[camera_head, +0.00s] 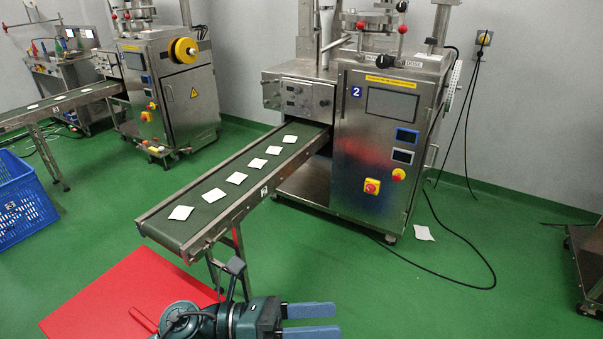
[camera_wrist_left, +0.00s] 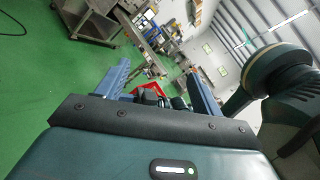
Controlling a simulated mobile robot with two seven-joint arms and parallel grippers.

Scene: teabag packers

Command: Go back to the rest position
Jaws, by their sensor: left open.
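My left gripper (camera_head: 310,322) is at the bottom of the head view, its two blue fingers apart and pointing right. Nothing shows between them. It is in front of the near end of the conveyor belt, over the green floor by a red sheet. In the left wrist view the two blue fingers of this gripper (camera_wrist_left: 160,88) are spread wide with no object held. My right gripper does not show in the head view.
A conveyor (camera_head: 160,226) carries several white teabags (camera_head: 236,178) out from packing machine 2 (camera_head: 378,150). A blue crate (camera_head: 22,205) stands at left. A red sheet (camera_head: 110,300) lies at lower left. A white packet (camera_head: 423,233) and a black cable lie on the floor.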

